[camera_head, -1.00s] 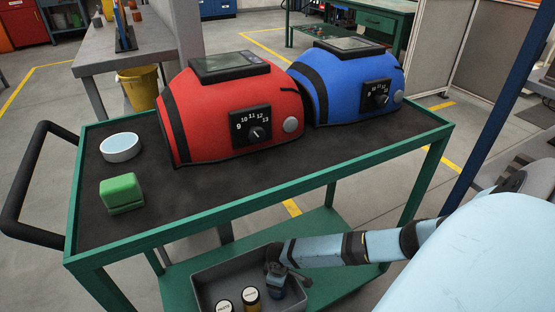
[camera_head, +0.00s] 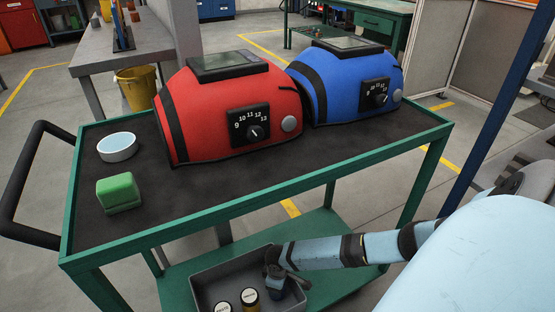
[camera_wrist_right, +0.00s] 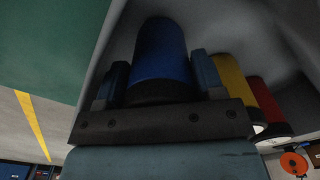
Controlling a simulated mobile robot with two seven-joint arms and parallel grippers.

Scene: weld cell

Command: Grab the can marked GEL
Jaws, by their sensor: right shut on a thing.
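My right gripper (camera_head: 277,284) reaches down into a grey bin (camera_head: 216,278) on the cart's lower shelf. In the right wrist view, its two fingers (camera_wrist_right: 158,82) are shut on a blue can (camera_wrist_right: 161,50), one on each side. The blue can is mostly hidden in the head view. A yellow can (camera_head: 250,296) and a red can (camera_head: 222,307) with pale labelled tops stand beside it; they also show in the wrist view as the yellow can (camera_wrist_right: 232,82) and the red can (camera_wrist_right: 268,103). I cannot read GEL on any can. My left gripper is out of view.
The bin's walls surround the cans closely. Above is the cart's dark top (camera_head: 205,190) with a green rim, holding a red helmet (camera_head: 200,110), a blue helmet (camera_head: 340,80), a green block (camera_head: 119,192) and a round white dish (camera_head: 118,150).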

